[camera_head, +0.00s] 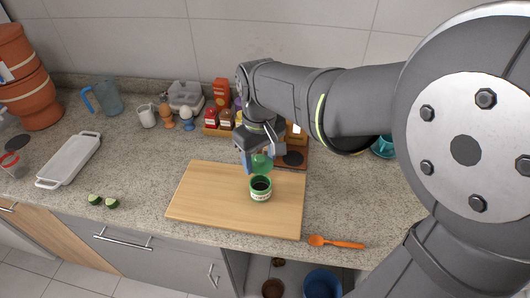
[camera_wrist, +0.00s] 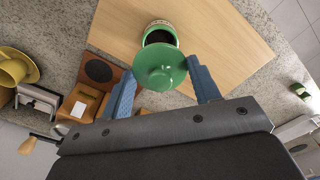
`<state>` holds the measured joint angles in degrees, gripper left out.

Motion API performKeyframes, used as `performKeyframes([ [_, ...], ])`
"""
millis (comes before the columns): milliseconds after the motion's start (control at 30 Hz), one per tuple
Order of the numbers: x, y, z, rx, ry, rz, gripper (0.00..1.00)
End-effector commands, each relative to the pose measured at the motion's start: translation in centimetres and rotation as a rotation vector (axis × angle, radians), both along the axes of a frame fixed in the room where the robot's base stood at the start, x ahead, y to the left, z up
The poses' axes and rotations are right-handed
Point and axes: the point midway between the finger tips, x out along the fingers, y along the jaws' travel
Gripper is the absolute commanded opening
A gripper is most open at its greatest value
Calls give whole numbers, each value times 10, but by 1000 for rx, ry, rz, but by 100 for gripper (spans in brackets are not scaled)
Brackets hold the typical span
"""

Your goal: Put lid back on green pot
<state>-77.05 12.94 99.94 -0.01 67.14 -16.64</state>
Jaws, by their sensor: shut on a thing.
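The green pot (camera_head: 260,189) stands upright and uncovered on the wooden board. Its dark opening shows in the wrist view, where the pot (camera_wrist: 159,33) is partly behind the lid. The green lid (camera_head: 262,165) has a round knob and is held above and just behind the pot, apart from it as far as I can tell. In the wrist view the lid (camera_wrist: 160,66) sits between the blue fingertips. My gripper (camera_head: 258,160) is shut on the lid, pointing down over the board's back part.
The cutting board (camera_head: 205,198) is otherwise clear. An orange spoon (camera_head: 337,242) lies near the counter's front edge. Behind the board stand spice jars (camera_head: 218,119), egg cups (camera_head: 187,118) and a white mug (camera_head: 146,116). A white tray (camera_head: 70,158) lies at left.

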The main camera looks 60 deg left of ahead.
Motion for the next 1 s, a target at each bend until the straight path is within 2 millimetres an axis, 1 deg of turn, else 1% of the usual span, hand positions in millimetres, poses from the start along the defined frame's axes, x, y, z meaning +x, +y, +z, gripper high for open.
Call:
performKeyframes([
  [500, 0, 0, -46, -2, 0, 1, 34],
  [600, 0, 0, -53, -1, 0, 1, 34],
  [800, 0, 0, -60, 0, 0, 1, 34],
  [1000, 0, 0, -61, 0, 0, 1, 34],
])
